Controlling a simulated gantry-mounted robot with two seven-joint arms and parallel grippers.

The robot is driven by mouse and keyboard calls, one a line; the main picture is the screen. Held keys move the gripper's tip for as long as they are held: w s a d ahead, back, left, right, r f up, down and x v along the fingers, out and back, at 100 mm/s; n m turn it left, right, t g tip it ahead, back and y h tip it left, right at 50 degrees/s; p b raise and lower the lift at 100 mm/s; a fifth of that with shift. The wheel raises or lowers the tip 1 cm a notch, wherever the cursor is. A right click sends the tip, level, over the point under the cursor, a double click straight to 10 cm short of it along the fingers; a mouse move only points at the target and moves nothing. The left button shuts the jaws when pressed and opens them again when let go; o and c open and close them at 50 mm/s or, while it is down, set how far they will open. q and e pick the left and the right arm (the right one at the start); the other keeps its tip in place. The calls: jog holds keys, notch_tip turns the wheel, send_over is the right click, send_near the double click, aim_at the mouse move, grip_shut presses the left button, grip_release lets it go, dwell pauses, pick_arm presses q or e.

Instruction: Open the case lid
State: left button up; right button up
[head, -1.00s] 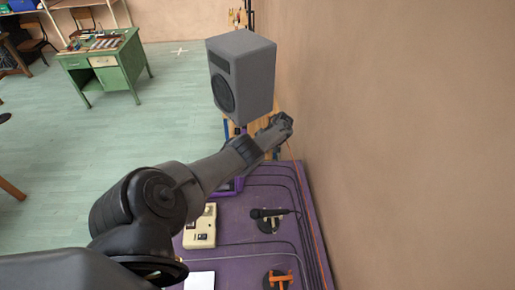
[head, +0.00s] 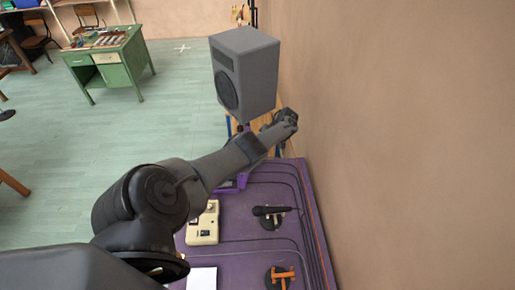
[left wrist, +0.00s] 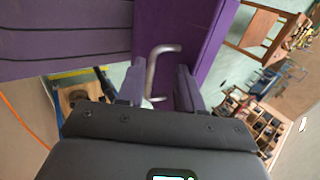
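A purple panel (left wrist: 205,22) with a bent metal handle (left wrist: 153,68) shows in the left wrist view; I cannot tell for sure that it is the case lid. My left gripper (left wrist: 158,82) has its two fingers spread apart, with the handle showing in the gap beyond them. I cannot tell whether a finger touches it. In the head view my left gripper (head: 284,122) is beyond the far end of the purple surface (head: 240,228), close to the wall, and its fingers are hard to make out. My right gripper is not in view.
A grey speaker (head: 245,75) stands close to the left of my left gripper. A microphone (head: 271,211), a cream box (head: 203,222), an orange-handled item (head: 281,277) and a white sheet (head: 202,278) are on the purple surface. A bare wall (head: 400,120) bounds the right; a green desk (head: 108,60) stands far left.

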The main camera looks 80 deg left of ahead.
pick_arm(q)
jog(key=v, duration=0.8)
jog(key=shift+w+r, duration=0.15)
jog(key=shift+r, duration=0.1)
